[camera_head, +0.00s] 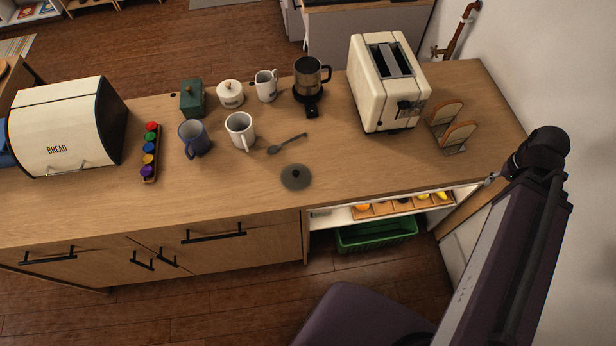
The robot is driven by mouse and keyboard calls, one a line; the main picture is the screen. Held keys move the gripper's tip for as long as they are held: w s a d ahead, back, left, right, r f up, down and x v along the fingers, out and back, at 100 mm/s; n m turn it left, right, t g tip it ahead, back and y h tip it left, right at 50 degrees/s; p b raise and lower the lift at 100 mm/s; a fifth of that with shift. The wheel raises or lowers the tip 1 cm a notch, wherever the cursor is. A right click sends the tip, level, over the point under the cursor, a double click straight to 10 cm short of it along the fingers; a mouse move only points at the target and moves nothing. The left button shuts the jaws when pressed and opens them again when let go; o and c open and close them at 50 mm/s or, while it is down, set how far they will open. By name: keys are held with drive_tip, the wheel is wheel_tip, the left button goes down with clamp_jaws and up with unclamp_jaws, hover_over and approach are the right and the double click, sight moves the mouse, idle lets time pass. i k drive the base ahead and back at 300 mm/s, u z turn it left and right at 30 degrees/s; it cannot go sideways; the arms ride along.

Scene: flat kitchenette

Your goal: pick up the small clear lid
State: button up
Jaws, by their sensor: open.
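The small clear lid (296,184) lies flat on the wooden counter near its front edge, right of the middle. It looks like a dark, see-through disc with a small black knob on top. Nothing covers it, and bare counter surrounds it. My arm rises at the right of the picture, well apart from the lid. I cannot make out my gripper in this view.
A spoon (287,144), a white mug (240,131) and a blue mug (193,139) stand or lie behind and left of the lid. A glass-and-black pot (308,80), toaster (383,95) and toast rack (455,135) are further back. The counter's front strip is clear.

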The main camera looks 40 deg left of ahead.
sight(295, 176)
drive_tip(key=z, duration=0.15)
drive_tip(key=k, duration=1.9)
drive_tip(key=u, duration=0.9)
drive_tip(key=i, duration=0.5)
drive_tip(key=u, duration=0.15)
